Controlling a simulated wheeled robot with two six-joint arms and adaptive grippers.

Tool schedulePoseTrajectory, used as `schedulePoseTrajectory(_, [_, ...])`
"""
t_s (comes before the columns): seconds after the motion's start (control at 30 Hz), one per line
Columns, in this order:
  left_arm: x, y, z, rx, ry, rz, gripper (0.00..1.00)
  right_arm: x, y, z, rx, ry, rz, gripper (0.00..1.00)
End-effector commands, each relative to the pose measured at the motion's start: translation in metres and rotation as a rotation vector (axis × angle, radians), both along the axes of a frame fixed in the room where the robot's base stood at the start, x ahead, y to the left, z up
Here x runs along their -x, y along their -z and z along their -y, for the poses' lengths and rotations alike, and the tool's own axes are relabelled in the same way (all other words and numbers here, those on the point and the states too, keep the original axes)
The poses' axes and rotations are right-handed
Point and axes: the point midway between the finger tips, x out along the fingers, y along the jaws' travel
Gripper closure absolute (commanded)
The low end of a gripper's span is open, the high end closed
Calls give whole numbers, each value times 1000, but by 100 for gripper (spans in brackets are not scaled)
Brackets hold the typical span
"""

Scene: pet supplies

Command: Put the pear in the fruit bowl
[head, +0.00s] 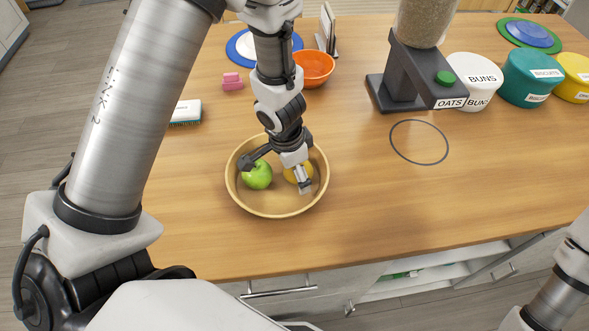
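The fruit bowl (277,209) is a round tan bowl near the front left of the wooden counter. A green, apple-like fruit (257,177) lies in its left half. A yellow-orange fruit (291,176) lies in its right half, partly covered by a finger of my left gripper; I cannot tell whether it is the pear. No other pear-like fruit shows. My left gripper (275,175) points down over the bowl with its fingers spread wide, one near each fruit. Nothing shows held between them. My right arm shows at the lower right, its gripper out of view.
An orange bowl (313,68), a blue plate (243,47), a pink object (232,82) and a white brush (186,112) lie behind and left. An oats dispenser (400,75) and labelled canisters (472,78) stand at back right. The counter's right front is clear around a dark ring (419,120).

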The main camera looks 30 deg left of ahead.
Motion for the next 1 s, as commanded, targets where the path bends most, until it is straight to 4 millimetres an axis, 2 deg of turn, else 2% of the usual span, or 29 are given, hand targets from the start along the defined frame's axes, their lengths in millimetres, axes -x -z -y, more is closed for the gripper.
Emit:
schedulePoseTrajectory(0.17, [3,-35,-2,0,-2,0,7,0,-33,0,0,0,0,60])
schedulePoseTrajectory(0.4, [8,-96,-6,1,-2,1,7,0,-89,0,0,0,1,60])
schedulePoseTrajectory(0.5, [11,-113,-8,0,-1,0,7,0,-105,0,0,0,1,60])
schedulePoseTrajectory(0.63, [12,-120,-9,0,-2,0,7,0,-111,0,0,0,0,60])
schedulePoseTrajectory(1.0, [12,-118,-9,0,-1,0,7,0,-108,0,0,0,0,60])
